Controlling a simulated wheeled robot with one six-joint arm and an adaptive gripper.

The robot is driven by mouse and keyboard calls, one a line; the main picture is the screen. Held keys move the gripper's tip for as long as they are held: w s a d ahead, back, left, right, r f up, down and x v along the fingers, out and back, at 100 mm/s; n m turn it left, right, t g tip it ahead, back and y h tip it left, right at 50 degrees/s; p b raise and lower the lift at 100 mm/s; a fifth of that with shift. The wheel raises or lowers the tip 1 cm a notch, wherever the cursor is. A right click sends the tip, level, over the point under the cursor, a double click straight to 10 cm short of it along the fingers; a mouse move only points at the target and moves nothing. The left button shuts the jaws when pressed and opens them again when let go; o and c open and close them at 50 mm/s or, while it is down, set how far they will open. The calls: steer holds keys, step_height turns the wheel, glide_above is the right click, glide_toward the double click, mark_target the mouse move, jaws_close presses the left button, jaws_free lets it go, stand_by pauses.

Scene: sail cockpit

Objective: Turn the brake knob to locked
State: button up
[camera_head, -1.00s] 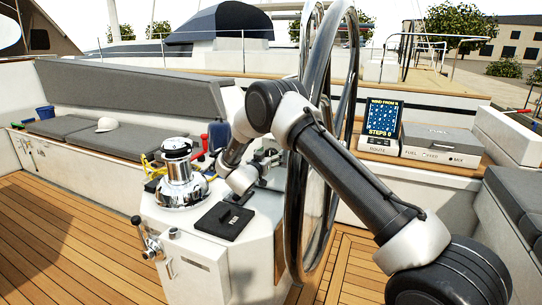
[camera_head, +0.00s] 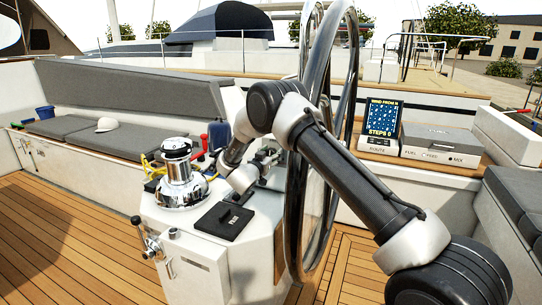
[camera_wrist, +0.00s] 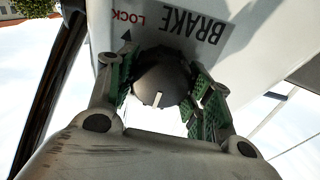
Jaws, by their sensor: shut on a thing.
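The brake knob (camera_wrist: 160,84) is dark and rounded with a pale pointer line on its face. In the wrist view it sits between the green-lined fingers of my gripper (camera_wrist: 165,95), which is shut on it. The pale line points toward the bottom of the picture. A white panel (camera_wrist: 250,40) behind it carries the black word BRAKE, the red word LOCK (camera_wrist: 130,17) and a small black arrow mark near LOCK.
A large steering wheel (camera_head: 297,190) stands right beside my arm. A chrome winch (camera_head: 178,178) and a black flat box (camera_head: 224,220) sit on the white pedestal (camera_head: 195,270). A display (camera_head: 382,122) and a grey case (camera_head: 440,140) stand at the right.

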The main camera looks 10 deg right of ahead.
steer(key=m, duration=0.7)
steer(key=shift+d+g+h, duration=0.1)
steer(key=shift+g+h, duration=0.2)
steer(key=shift+g, duration=0.1)
steer(key=m, duration=0.4)
steer(key=shift+s+f, duration=0.1)
steer(key=m, duration=0.3)
steer(key=shift+m+g, duration=0.3)
steer(key=m, duration=0.4)
steer(key=shift+f+m, duration=0.2)
steer(key=shift+m, duration=0.1)
steer(key=m, duration=0.4)
steer(key=shift+f+m, duration=0.1)
steer(key=shift+m, duration=0.2)
steer(key=shift+s, duration=0.1)
steer(key=o, duration=1)
steer(key=shift+m, duration=0.3)
